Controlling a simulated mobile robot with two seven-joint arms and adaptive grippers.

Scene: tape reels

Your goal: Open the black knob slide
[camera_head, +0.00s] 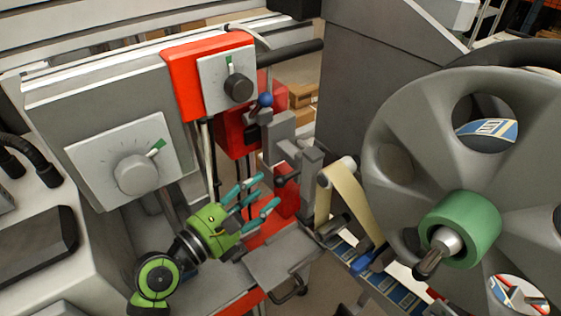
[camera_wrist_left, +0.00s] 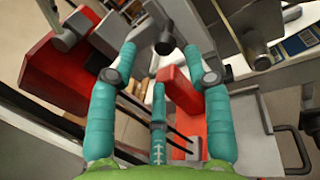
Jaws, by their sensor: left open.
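The black knob (camera_head: 281,182) is a small dark ball on a grey metal slide block (camera_head: 311,168), in the middle of the camera_head view. In the left wrist view the black knob (camera_wrist_left: 165,46) shows at upper centre, beyond and between my fingertips. My left gripper (camera_head: 257,190) has green and teal fingers, spread open and empty. It is just left of and slightly below the knob, apparently not touching it. It also shows in the left wrist view (camera_wrist_left: 160,58). I cannot tell whether the slide is open. My right gripper is not in view.
A blue knob (camera_head: 265,100) sits on a similar slide above. A red control box (camera_head: 190,75) and a grey dial panel (camera_head: 130,160) stand left. A large grey reel (camera_head: 390,110) with a green hub (camera_head: 470,228) fills the right. A grey tray (camera_head: 283,258) lies below the slide.

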